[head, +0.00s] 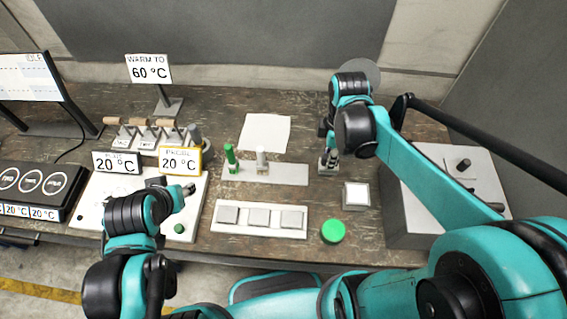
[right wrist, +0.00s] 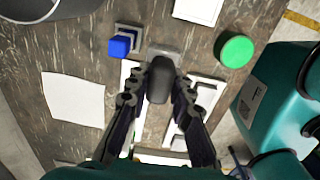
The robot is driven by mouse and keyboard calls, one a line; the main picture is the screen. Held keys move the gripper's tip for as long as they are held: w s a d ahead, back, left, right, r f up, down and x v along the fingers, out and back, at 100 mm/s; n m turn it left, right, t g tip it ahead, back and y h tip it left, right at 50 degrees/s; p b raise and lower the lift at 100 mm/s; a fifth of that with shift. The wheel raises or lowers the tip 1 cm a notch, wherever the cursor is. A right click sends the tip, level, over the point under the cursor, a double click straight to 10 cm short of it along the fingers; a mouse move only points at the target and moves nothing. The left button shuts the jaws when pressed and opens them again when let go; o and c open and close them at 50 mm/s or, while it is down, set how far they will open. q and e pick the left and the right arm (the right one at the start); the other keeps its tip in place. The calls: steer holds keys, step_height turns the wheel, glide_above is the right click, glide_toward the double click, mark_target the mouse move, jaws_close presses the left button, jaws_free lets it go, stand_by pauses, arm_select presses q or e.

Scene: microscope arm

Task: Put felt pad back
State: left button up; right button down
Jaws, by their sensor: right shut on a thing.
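My right gripper (right wrist: 160,82) is shut on a dark grey rounded piece (right wrist: 161,80), which looks like the felt pad, though the picture does not settle that. In the head view my right gripper (head: 329,150) points down over the table, right of the rack with green and white posts. The held piece lies over or against a small grey block (right wrist: 168,55); I cannot tell whether they touch. My left gripper (head: 186,189) is over the white panel at the left, its fingers too small to read.
A blue cube on a grey base (right wrist: 119,45) stands close by. Around are a white sheet (head: 266,132), the post rack (head: 290,173), a white tray with grey squares (head: 261,232), a green disc (head: 333,231), a white square (head: 356,195) and a grey box (head: 420,215) at right.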

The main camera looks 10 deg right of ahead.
steer(key=shift+w+a+f+b, duration=0.7)
steer(key=shift+w+a+f, duration=0.35)
steer(key=shift+a+f, duration=0.55)
steer(key=shift+w+a+f+b, duration=0.7)
steer(key=shift+w+a+f, duration=0.4)
steer(key=shift+f, duration=0.8)
steer(key=shift+w+a+f+b, duration=0.7)
steer(key=shift+w+a+f, duration=0.3)
steer(key=shift+a+f, duration=0.6)
steer(key=shift+d+f, duration=0.1)
steer(key=shift+d, duration=0.05)
steer(key=shift+f, duration=0.15)
steer(key=c, duration=1.3)
jaws_free()
steer(key=shift+c, duration=0.2)
